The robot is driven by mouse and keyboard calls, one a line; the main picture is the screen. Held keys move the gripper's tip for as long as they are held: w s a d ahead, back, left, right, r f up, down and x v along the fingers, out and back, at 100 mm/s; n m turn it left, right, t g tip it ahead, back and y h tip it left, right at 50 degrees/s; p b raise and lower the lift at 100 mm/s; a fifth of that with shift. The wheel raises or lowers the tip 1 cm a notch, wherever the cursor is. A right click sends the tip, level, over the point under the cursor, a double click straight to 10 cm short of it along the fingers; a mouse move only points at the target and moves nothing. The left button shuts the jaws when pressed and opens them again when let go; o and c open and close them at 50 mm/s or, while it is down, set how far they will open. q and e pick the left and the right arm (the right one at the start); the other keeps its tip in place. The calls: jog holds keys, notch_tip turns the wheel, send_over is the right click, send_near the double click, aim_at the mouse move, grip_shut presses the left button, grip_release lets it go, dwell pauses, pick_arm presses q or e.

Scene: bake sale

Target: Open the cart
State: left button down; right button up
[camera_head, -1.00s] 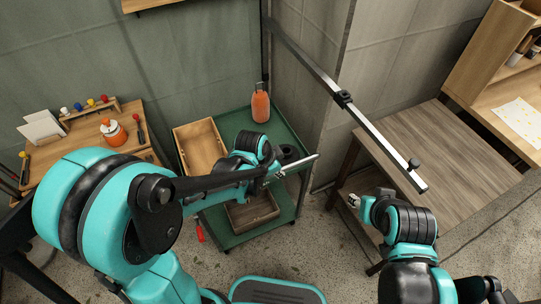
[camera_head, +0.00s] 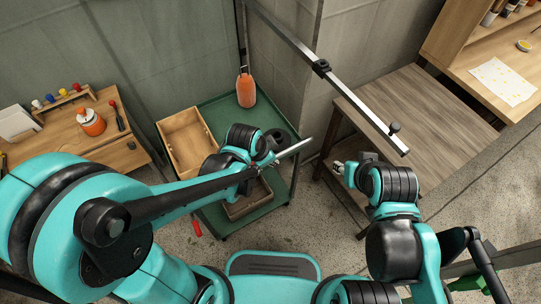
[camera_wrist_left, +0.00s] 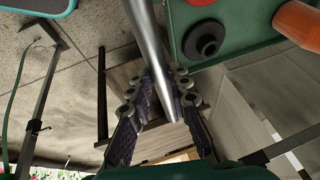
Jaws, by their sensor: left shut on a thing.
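The green cart (camera_head: 222,107) stands against the wall in the middle of the head view. A shiny metal bar (camera_head: 295,148) at its right front sticks out beyond the cart's edge; it also crosses the left wrist view (camera_wrist_left: 146,35). My left gripper (camera_head: 264,163) is shut on the bar, with a finger on each side of it in the left wrist view (camera_wrist_left: 160,95). The arm hides part of the cart top and where the bar joins. My right gripper (camera_head: 338,168) is beside the wooden table, away from the cart; its fingers are too small to judge.
The cart carries a wooden tray (camera_head: 168,127), an orange bottle (camera_head: 246,92) and a black ring (camera_wrist_left: 205,40); a wooden crate (camera_head: 232,212) is on its lower shelf. A wooden table (camera_head: 420,110) and a metal rail (camera_head: 355,98) lie right. A small desk (camera_head: 75,134) stands left.

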pick_arm(q)
jog(key=c, duration=1.4)
grip_release()
jog(key=v, duration=1.2)
jog(key=s+a+n+t+y, duration=0.1)
jog(key=a+n, duration=0.3)
jog(key=s+a+n+t, duration=0.1)
jog(key=s+a+n, duration=0.1)
jog(key=a+n, duration=0.1)
jog(key=s+a+r+n+t+y, duration=0.1)
jog(key=a+n, duration=0.3)
jog(key=a, duration=0.1)
jog(key=shift+s+a+n+y, duration=0.2)
jog(key=shift+a+n+y, duration=0.1)
